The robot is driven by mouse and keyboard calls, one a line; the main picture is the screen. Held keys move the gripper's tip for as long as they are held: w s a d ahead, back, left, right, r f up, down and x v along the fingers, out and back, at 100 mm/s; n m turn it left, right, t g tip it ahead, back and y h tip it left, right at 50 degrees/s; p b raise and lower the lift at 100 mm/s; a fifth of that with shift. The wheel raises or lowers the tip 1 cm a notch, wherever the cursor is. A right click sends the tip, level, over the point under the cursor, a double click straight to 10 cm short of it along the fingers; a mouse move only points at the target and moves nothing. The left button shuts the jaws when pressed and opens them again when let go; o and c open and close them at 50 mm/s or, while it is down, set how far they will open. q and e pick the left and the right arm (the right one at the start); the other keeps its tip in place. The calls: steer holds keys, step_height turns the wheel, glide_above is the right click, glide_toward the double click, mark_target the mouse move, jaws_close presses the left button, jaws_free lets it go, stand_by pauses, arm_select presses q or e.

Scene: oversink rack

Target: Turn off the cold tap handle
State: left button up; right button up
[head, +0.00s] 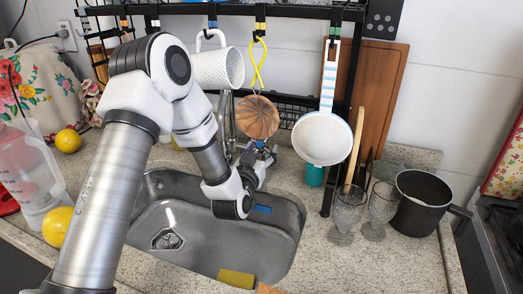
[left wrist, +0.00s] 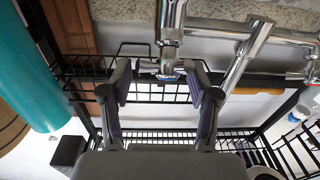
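The chrome tap (left wrist: 172,20) stands behind the sink, and in the left wrist view its body and pipes come in from the top. A small handle with a blue mark (left wrist: 168,77) lies between the two fingers of my left gripper (left wrist: 161,76). The fingers are apart, one on each side of the handle, and I see gaps, so contact is not clear. In the head view my left gripper (head: 260,160) is at the back of the sink by the tap, whose pipe (head: 225,118) is partly hidden by my arm. My right gripper is in neither view.
Two glasses (head: 346,208) and a dark pot (head: 421,203) stand to the right.

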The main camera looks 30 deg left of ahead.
arm_select(q)
step_height(320, 180, up, 10)
stand_by(0.6)
steer(key=shift+o, duration=0.2)
steer(key=s+d+f+n+g+y+p, duration=0.2)
steer(key=s+d+f+n+g+y, duration=0.25)
steer(key=f+n+y, duration=0.4)
steer(key=shift+n+t+h, duration=0.25)
steer(key=shift+n+h, duration=0.1)
steer(key=shift+h, duration=0.4)
steer(key=w+a, duration=0.1)
steer(key=w+a+f+p, duration=0.1)
steer(key=w+a, duration=0.2)
steer(key=a, duration=0.1)
steer(key=shift+w+f, duration=0.25)
steer(key=shift+f, duration=0.1)
steer(key=c, duration=1.2)
